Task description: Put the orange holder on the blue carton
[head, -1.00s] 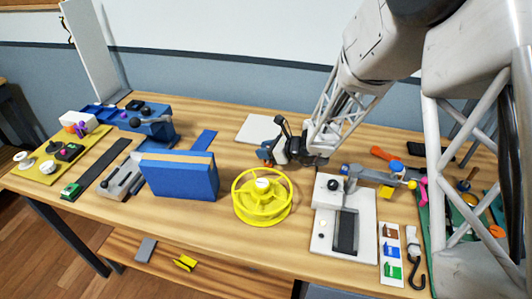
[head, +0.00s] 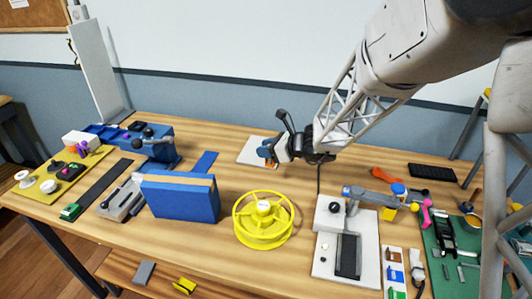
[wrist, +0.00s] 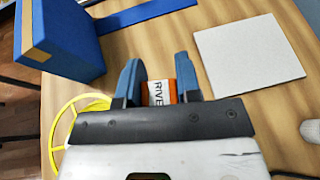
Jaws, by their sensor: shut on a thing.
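My gripper (head: 268,152) is shut on the orange holder (wrist: 160,92), which shows between the blue fingertips in the wrist view with a white label with dark letters. In the head view the holder is mostly hidden by the fingers. My gripper is above the table, to the right of the blue carton (head: 180,198) and apart from it. The blue carton stands upright on the table with a tan strip along its top; it also shows at the upper left of the wrist view (wrist: 75,35).
A yellow spool (head: 263,222) stands between the carton and a white device (head: 328,255). A white flat plate (head: 252,150) lies behind my gripper. A blue strip (head: 205,163) lies behind the carton. Tools crowd the right side.

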